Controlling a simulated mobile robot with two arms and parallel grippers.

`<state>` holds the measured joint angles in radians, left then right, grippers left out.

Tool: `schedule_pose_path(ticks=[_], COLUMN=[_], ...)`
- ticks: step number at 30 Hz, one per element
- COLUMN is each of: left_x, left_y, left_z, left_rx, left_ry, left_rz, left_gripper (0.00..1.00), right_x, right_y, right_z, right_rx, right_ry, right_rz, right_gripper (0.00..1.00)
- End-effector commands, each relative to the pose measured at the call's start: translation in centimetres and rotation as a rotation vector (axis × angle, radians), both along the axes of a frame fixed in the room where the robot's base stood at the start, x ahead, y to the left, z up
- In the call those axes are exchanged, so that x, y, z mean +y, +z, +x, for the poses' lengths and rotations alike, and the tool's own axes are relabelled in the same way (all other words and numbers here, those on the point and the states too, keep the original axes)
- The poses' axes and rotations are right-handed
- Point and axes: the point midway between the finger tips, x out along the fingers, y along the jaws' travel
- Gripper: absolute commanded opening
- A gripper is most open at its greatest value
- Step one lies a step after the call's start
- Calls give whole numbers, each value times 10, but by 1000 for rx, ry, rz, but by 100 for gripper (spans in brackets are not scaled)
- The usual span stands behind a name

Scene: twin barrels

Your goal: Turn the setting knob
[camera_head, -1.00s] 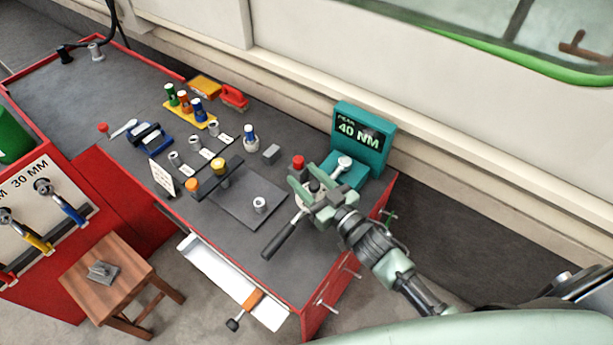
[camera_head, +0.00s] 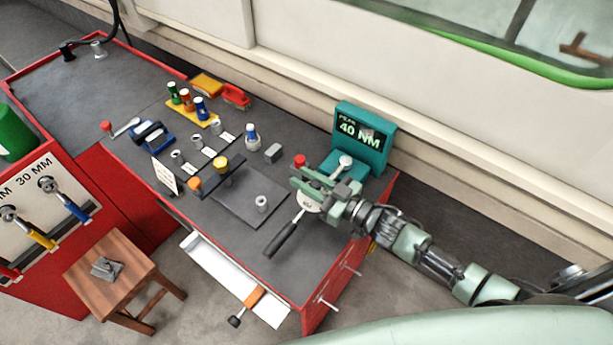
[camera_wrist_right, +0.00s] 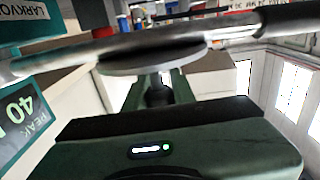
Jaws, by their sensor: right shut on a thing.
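A torque wrench with a black handle (camera_head: 282,239) lies along the right end of the bench, its shaft running up toward a teal tester (camera_head: 373,143) whose screen reads 40 NM. A pale round dial (camera_head: 311,206) sits on the wrench beside my right gripper (camera_head: 322,188). In the right wrist view a metal bar (camera_wrist_right: 232,24) crosses the picture, with the disc (camera_wrist_right: 150,60) just under it. My right gripper is shut on a dark round piece (camera_wrist_right: 158,93) below the disc, which I take for the setting knob; the fingers mostly hide it. My left gripper is not in view.
A red cylinder (camera_head: 299,161) stands close to my right gripper. A small grey block (camera_head: 273,152), sockets and a dark plate (camera_head: 238,207) occupy the bench middle. An open white drawer (camera_head: 222,273) juts out in front. A wooden stool (camera_head: 125,268) stands at the lower left.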

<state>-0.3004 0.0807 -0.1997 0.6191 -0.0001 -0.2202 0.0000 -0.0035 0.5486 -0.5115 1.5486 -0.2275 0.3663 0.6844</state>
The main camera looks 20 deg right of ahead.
Motion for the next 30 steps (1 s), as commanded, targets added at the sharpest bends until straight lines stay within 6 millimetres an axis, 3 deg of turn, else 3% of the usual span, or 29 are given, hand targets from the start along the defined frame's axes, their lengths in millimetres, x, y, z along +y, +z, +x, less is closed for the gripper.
schedule_pose_path(ticks=[8, 9, 11, 12, 22, 30], left_x=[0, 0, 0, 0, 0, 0], left_y=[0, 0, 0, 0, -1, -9], left_z=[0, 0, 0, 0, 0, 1], left_rx=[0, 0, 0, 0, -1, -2], left_ry=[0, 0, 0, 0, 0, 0], left_rz=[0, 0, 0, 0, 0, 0], left_gripper=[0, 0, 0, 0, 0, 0], right_x=[0, 0, 0, 0, -2, -28], right_y=[0, 0, 1, 0, -1, -4], right_z=[0, 0, 0, 0, -2, -35], right_rx=[0, -1, -1, -1, 1, 4], right_ry=[4, 4, 4, 4, 3, 4], right_rz=[1, 1, 1, 1, -1, -2], right_gripper=[0, 28, 44, 46, 46, 46])
